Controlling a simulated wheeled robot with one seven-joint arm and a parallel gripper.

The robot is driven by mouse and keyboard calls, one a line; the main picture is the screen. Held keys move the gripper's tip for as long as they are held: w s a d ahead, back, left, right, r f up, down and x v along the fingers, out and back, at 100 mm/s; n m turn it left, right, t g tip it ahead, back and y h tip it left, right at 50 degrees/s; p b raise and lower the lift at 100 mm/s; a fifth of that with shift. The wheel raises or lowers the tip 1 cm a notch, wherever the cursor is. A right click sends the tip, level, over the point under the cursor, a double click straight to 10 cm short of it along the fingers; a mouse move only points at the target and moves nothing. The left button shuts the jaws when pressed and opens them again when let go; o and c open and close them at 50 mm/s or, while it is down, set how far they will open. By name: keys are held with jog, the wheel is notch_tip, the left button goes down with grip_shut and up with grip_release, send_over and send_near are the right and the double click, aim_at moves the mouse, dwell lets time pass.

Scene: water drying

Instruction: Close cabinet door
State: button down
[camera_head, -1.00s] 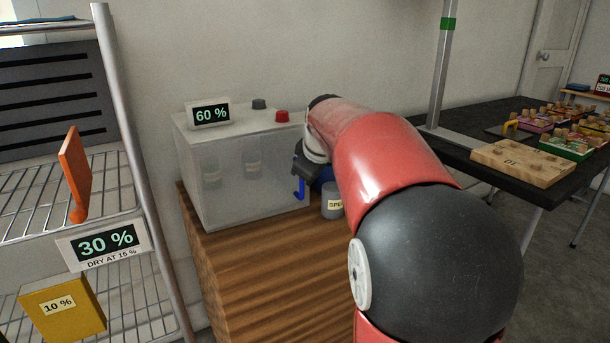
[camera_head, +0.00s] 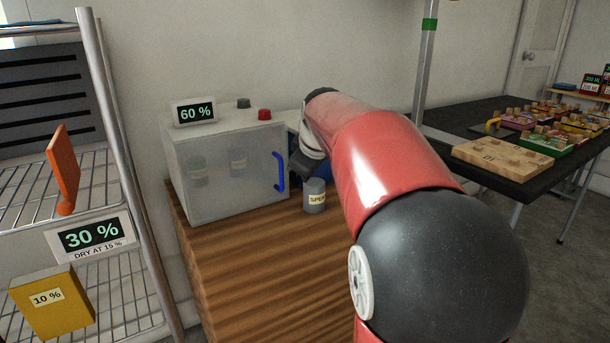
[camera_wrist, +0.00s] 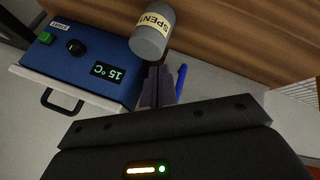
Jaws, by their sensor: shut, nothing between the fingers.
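The cabinet (camera_head: 220,160) is a translucent pale box on the wooden counter. Its front door (camera_head: 215,205) carries a blue handle (camera_head: 280,172) near the right edge. The door looks flush or nearly flush with the box; I cannot tell whether a slight gap is left. My gripper (camera_head: 300,166) is just right of the handle, partly hidden by my red arm. In the wrist view my gripper (camera_wrist: 158,86) has its fingers together and empty. The blue handle (camera_wrist: 181,82) shows close beside the fingertips; contact cannot be made out.
A grey SPENT canister (camera_head: 314,195) stands on the counter (camera_head: 260,260) close to my gripper. A blue device reading 15 °C (camera_wrist: 80,65) is behind it. A wire rack (camera_head: 115,120) stands left. A black table (camera_head: 500,170) stands right. The counter front is clear.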

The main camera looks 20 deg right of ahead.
jog(key=s+d+r, duration=0.2)
jog(key=d+r, duration=0.2)
jog(key=r, duration=0.2)
jog(key=shift+s+r+p, duration=0.3)
jog(key=shift+s+r, duration=0.05)
jog(key=shift+s, duration=0.05)
jog(key=s+a+f+m, duration=0.3)
jog(key=s+a+f, duration=0.6)
jog(key=s, duration=0.3)
jog(key=s+a+f+m+g+y, duration=0.1)
jog(key=s+a+f+m, duration=0.2)
jog(key=s+a+f, duration=0.6)
jog(key=s, duration=0.4)
jog(key=shift+a+g+y, duration=0.3)
jog(key=shift+a, duration=0.1)
jog(key=c, duration=2.2)
grip_release()
jog(key=shift+f, duration=0.1)
